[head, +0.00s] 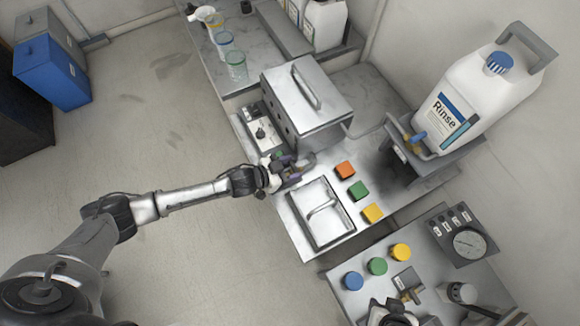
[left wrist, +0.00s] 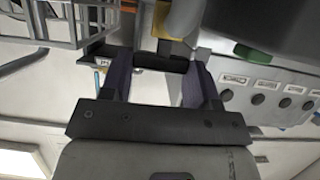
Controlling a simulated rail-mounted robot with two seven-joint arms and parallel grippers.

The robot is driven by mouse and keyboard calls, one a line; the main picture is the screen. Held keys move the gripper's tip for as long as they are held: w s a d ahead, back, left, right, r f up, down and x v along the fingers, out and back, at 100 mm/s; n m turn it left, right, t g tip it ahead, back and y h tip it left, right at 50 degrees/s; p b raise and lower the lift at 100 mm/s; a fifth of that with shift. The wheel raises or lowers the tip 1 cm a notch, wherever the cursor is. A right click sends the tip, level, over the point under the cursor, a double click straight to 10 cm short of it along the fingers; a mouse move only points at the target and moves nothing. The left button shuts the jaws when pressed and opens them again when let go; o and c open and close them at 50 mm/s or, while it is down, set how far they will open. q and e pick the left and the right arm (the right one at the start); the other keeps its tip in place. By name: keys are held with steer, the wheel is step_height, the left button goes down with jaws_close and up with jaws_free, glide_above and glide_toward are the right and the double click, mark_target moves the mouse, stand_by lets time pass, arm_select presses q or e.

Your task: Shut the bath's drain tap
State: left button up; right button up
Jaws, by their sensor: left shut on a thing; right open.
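The bath is a metal box with a handled lid (head: 305,95) on the bench in the head view. My left gripper (head: 298,168) is at the bath's front lower corner, beside the sink. In the left wrist view its two dark purple fingers (left wrist: 158,85) are shut on a dark part that looks like the drain tap's handle. A yellow, brass-like tap body (left wrist: 182,18) stands just beyond the fingers. The fingers hide much of the handle, so I cannot tell its angle.
A sink (head: 320,213) lies beside my left gripper, with orange, green and yellow blocks (head: 358,189) to its right. A Rinse canister (head: 480,95) stands at the right. A knob panel (left wrist: 265,98) is close to the fingers.

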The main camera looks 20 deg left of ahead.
arm_select(q)
steer(key=o, duration=0.9)
steer(key=p+v, duration=0.1)
steer(key=v, duration=1.3)
steer(key=shift+d+r, duration=0.1)
steer(key=shift+w, duration=0.1)
